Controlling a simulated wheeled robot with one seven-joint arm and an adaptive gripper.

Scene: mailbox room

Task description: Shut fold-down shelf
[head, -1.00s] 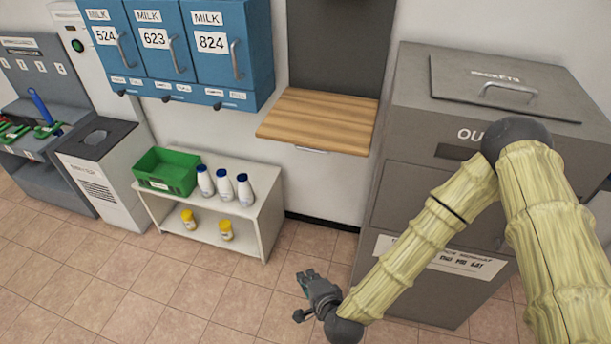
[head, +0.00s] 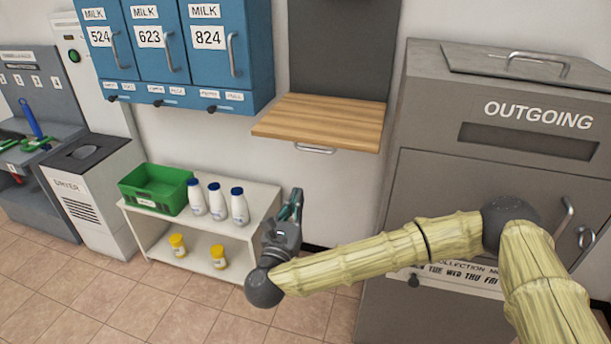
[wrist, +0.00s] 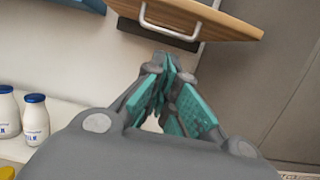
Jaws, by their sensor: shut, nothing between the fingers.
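The fold-down shelf (head: 322,122) is a striped wooden board that stands out level from a dark grey wall panel (head: 342,50). A metal handle (head: 315,149) hangs under its front edge. In the wrist view the shelf's underside edge (wrist: 215,18) and handle (wrist: 170,28) show at the top, just beyond the fingertips. My gripper (head: 296,200) is below the shelf, left of the handle in the head view, pointing up. Its teal-padded fingers (wrist: 172,75) are shut with nothing between them, apart from the shelf and handle.
A blue milk cabinet (head: 180,50) hangs left of the shelf. A low white stand (head: 255,215) holds a green crate (head: 155,188), several white bottles (head: 216,200) and yellow-lidded jars (head: 218,257). A grey outgoing mailbox (head: 440,180) stands to the right. Wall space below the shelf is open.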

